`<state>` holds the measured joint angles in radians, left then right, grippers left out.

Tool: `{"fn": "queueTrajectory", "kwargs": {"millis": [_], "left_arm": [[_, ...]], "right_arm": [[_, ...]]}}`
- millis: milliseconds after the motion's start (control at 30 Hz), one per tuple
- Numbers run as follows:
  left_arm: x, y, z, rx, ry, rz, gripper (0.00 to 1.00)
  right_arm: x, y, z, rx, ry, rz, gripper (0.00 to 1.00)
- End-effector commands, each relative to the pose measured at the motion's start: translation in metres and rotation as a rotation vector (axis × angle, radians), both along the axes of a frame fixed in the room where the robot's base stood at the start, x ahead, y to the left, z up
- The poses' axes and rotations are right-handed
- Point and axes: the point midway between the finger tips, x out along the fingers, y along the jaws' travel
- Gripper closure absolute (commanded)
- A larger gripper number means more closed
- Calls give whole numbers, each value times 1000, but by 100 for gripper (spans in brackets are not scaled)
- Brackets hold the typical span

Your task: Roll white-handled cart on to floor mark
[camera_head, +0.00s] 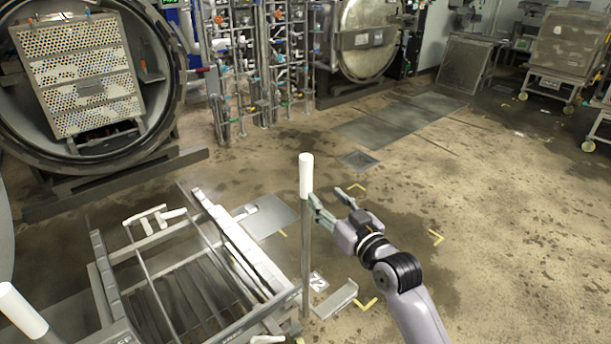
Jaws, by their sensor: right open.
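The white-handled cart (243,247) stands at the lower left, a metal frame with rails and a slatted bed. Its right upright carries a white handle (306,175); another white handle (21,311) shows at the lower left edge. Yellow corner marks (436,237) lie on the floor to the right of the cart, one farther back and one nearer. My right gripper (326,195) is open and empty, its fingers just right of the right upright, below the white grip. I cannot tell whether they touch it. My left gripper is out of view.
An open round autoclave (165,120) with a perforated stack (85,75) inside stands at the back left. Pipework (262,70) and a second round door (368,40) stand behind. Other carts (560,55) are at the far right. The floor on the right is clear.

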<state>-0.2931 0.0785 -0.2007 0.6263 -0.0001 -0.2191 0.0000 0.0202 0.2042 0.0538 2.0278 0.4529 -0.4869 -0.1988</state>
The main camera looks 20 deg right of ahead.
Motion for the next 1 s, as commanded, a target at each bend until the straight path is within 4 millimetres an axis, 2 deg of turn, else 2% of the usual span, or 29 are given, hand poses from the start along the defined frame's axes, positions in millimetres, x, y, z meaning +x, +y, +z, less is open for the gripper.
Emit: {"fn": "queueTrajectory", "kwargs": {"millis": [100, 300, 500, 700, 1000], "left_arm": [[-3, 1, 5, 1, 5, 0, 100], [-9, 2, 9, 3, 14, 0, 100], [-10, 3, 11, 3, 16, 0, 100], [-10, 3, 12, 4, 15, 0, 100], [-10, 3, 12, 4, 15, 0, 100]], "right_arm": [[28, 5, 2, 2, 1, 1, 53], [68, 11, 1, 1, 1, 0, 53], [95, 15, 0, 1, 1, 0, 53], [106, 17, -1, 0, 1, 1, 53], [106, 17, -1, 0, 1, 0, 55]]}}
